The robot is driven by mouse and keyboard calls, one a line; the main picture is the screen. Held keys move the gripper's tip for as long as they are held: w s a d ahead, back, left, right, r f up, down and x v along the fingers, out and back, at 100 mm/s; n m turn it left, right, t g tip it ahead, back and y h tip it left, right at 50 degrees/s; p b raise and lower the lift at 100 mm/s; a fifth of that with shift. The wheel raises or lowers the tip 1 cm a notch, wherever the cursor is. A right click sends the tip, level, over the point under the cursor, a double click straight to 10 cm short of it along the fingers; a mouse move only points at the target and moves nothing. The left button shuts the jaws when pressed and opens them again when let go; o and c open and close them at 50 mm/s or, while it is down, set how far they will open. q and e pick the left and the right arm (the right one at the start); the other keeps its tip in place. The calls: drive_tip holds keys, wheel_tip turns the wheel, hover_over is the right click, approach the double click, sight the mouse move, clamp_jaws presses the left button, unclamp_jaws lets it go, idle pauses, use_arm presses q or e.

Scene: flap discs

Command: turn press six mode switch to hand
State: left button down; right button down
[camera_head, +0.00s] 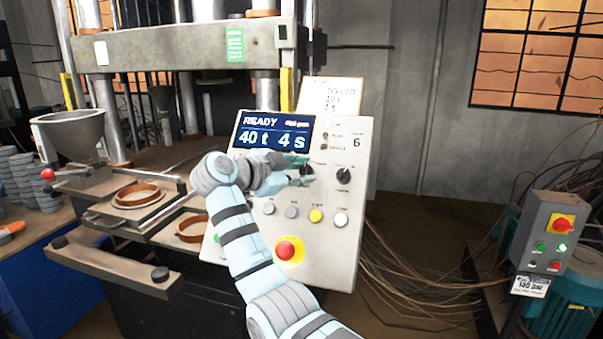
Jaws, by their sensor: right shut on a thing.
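The press control panel (318,225) stands upright, marked 6, with a blue display (273,134) reading READY, 40 t, 4 s. Two black rotary switches sit under the display's right side. My right gripper (307,179) is at the left switch (307,169), shut on it and partly hiding it. The right switch (344,176) is free, with its handle slanted. The labels are too small to read, so I cannot tell the switch's set position. My left gripper is not in view.
The press bed with a ring mould (137,194) and a funnel (73,143) is at left. A grey switch box (548,233) and cables are at right.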

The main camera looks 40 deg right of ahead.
drive_tip(key=shift+s+f+n+t+b, duration=0.1)
drive_tip(key=shift+f+n+t+b, duration=0.2)
drive_tip(key=shift+n, duration=0.3)
drive_tip(key=shift+f+n+t+b, duration=0.15)
drive_tip(key=shift+n+t+b, duration=0.25)
drive_tip(key=shift+n, duration=0.2)
drive_tip(key=shift+n+t, duration=0.6)
drive_tip(key=shift+n, duration=0.4)
drive_tip(key=shift+s+n+t, duration=0.1)
drive_tip(key=shift+n+t, duration=0.5)
drive_tip(key=shift+n, duration=0.5)
drive_tip(key=shift+s+r+n+t+y, duration=0.1)
drive_tip(key=shift+n+t+y, duration=0.2)
drive_tip(key=shift+n+t, duration=0.85)
drive_tip(key=shift+n, duration=0.75)
drive_tip(key=c, duration=1.3)
unclamp_jaws()
drive_tip(key=shift+r, duration=0.1)
